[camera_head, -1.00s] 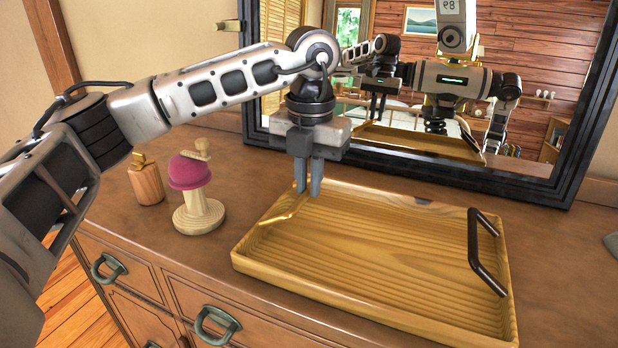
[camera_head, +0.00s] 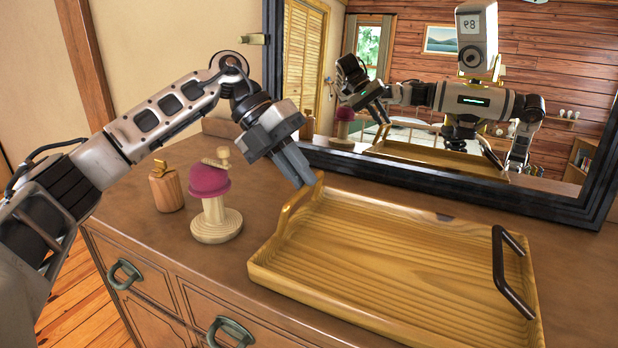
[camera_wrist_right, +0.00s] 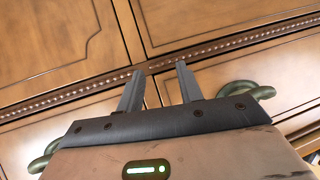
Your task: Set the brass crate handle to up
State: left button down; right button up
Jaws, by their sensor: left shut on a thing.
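The shallow wooden crate (camera_head: 400,255) lies on the dresser top. Its brass handle (camera_head: 290,212) is at the crate's left end and stands raised along that end wall, its far corner at the gripper's fingertips. My left gripper (camera_head: 307,180) is shut on the brass handle, with its fingers tilted down to the right. A dark handle (camera_head: 508,272) stands up at the crate's right end. My right gripper (camera_wrist_right: 160,88) shows in the right wrist view, its two fingers apart with nothing between them, in front of the drawer fronts.
Drawer pulls (camera_head: 228,330) stick out in front.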

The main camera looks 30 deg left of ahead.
pick_arm(q)
jog(key=shift+a+f+h, duration=0.1)
jog(key=shift+a+h, duration=0.7)
jog(key=shift+h, duration=0.5)
pick_arm(e)
jog(key=shift+f, duration=0.2)
pick_arm(q)
jog(key=c, duration=1.5)
grip_release()
jog(key=p+v, duration=0.2)
jog(key=v, duration=0.6)
jog(key=p+v, duration=0.2)
jog(key=v, duration=0.6)
jog(key=shift+s+a, duration=0.1)
jog(key=shift+s, duration=0.1)
pick_arm(e)
jog(key=shift+s+d+r+n, duration=0.25)
jog(key=shift+d+r+n, duration=0.1)
jog(key=shift+r, duration=0.35)
jog(key=shift+f, duration=0.1)
